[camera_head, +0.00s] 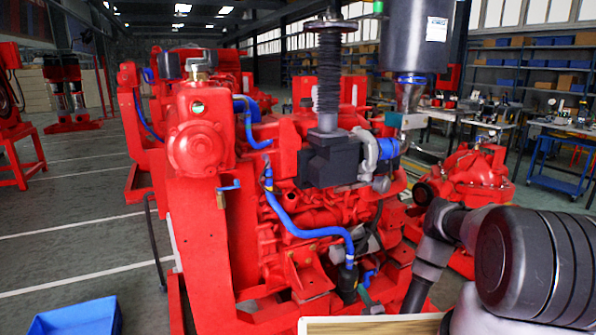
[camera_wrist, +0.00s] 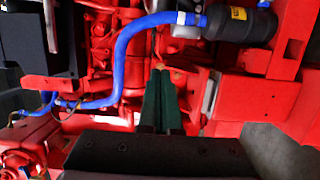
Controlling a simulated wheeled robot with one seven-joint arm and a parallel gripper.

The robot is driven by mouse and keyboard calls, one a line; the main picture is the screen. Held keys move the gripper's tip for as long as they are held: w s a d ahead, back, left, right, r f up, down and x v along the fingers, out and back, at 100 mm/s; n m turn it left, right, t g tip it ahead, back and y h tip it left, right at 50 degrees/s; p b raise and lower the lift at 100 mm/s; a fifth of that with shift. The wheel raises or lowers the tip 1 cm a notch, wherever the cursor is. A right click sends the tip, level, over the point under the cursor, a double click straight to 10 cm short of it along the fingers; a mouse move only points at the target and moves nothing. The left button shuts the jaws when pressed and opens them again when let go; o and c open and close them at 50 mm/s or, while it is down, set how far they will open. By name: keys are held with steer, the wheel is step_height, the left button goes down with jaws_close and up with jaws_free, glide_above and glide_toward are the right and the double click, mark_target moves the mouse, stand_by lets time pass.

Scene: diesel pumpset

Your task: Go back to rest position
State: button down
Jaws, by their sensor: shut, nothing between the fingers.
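My gripper (camera_wrist: 161,76) shows in the wrist view as two dark green fingers lying side by side. They are closed together with nothing between them. They point toward the red diesel pumpset (camera_wrist: 226,92), just below a blue hose (camera_wrist: 122,50). I cannot tell whether the fingertips touch the engine. In the head view the pumpset (camera_head: 200,210) fills the middle, and my arm reaches down along its right side. My gripper is hard to make out there.
A black cylinder with a yellow label (camera_wrist: 238,22) lies close beyond the fingers. Another red machine (camera_head: 470,175) stands to the right.

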steer(key=w+a+r+n+g+y, duration=0.25)
steer(key=r+n+y, duration=0.25)
steer(key=r, duration=0.5)
steer(key=w+a+r+n+g+y, duration=0.2)
steer(key=a+r+n+y, duration=0.3)
steer(key=r, duration=0.4)
steer(key=w+a+r+n+g+y, duration=0.2)
steer(key=w+r+n+y, duration=0.15)
steer(key=r+n, duration=0.45)
steer(key=s+a+r+n+g+y, duration=0.1)
steer(key=s+r+n+g, duration=0.1)
steer(key=r+n+g, duration=0.35)
steer(key=s+a+r+n+g+y, duration=0.1)
steer(key=s+a+r+n+g, duration=0.15)
steer(key=r, duration=0.55)
steer(key=s+d+r+n+g+h, duration=0.3)
steer(key=s+r+n+g+h, duration=0.2)
steer(key=s+r+n+h, duration=0.65)
steer(key=s+d+r+n+t+h, duration=0.3)
steer(key=s+d+r+n+t, duration=0.1)
steer(key=s+d+r+n, duration=0.1)
steer(key=s+d+r+n+t+h, duration=0.2)
steer(key=s+d+r+n+t, duration=0.3)
steer(key=s, duration=0.6)
step_height(320, 180, up, 4)
steer(key=shift+s+d+f+h, duration=0.15)
steer(key=shift+s+d+h, duration=0.2)
steer(key=shift+d, duration=0.85)
steer(key=shift+w, duration=0.1)
